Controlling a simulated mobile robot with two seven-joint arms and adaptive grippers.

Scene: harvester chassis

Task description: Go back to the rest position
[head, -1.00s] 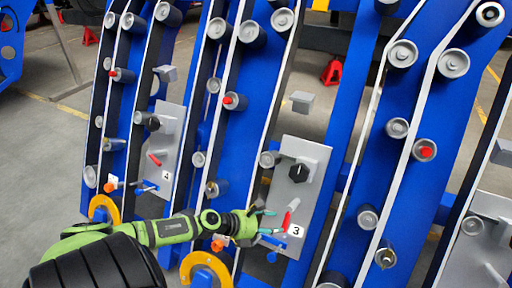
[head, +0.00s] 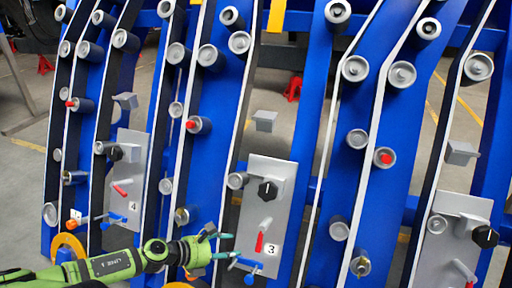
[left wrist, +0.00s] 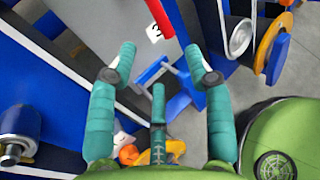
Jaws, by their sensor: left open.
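My left gripper (head: 232,246) is open and empty, with green-blue fingers, just left of the grey panel marked 3 (head: 282,205). That panel carries a black knob (head: 267,190), a red lever (head: 260,242) and a blue handle (head: 249,265) low down, close to the fingertips. In the left wrist view my open gripper (left wrist: 160,77) has the blue handle (left wrist: 182,85) beyond and between its fingers, with a gap visible. The red lever (left wrist: 160,18) is at the top. Whether a finger touches anything cannot be told. My right gripper is not in view.
Blue curved chassis beams (head: 222,110) with grey rollers stand across the view. A grey panel marked 4 (head: 130,160) is at left and another grey panel (head: 450,230) at right. A yellow-orange ring (head: 68,245) is low left. Grey floor shows behind.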

